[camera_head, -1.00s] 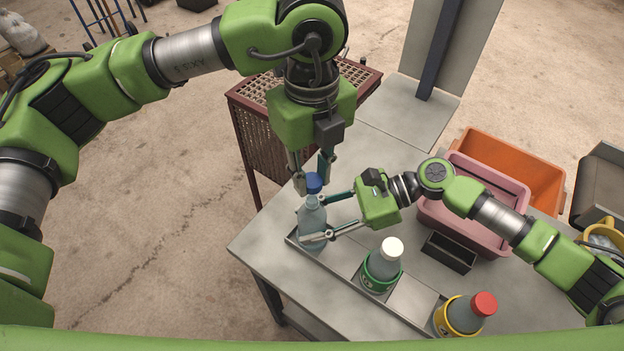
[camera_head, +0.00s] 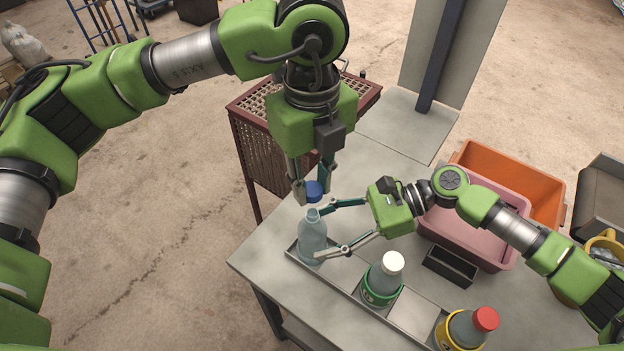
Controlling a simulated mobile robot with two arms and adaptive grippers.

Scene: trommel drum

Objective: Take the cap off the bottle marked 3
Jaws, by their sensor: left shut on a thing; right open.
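A pale blue bottle (camera_head: 312,243) stands upright in the left end of the metal tray (camera_head: 340,274), its bare mouth showing. My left gripper (camera_head: 313,186) is shut on a blue cap (camera_head: 314,189), just above and behind that mouth. My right gripper (camera_head: 320,232) is open, its fingers reaching from the right to the bottle's side; whether they touch it I cannot tell. A bottle with a green label and white cap (camera_head: 383,280) stands in the tray's middle. A bottle with a yellow label and red cap (camera_head: 469,327) stands at the right. I cannot read a 3 on any bottle.
The tray lies along the grey table (camera_head: 268,240). A small black box (camera_head: 450,266), a pink bin (camera_head: 480,252) and an orange bin (camera_head: 545,185) stand to the right. A rusty mesh-topped stand (camera_head: 243,135) is behind left. The table's left corner is clear.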

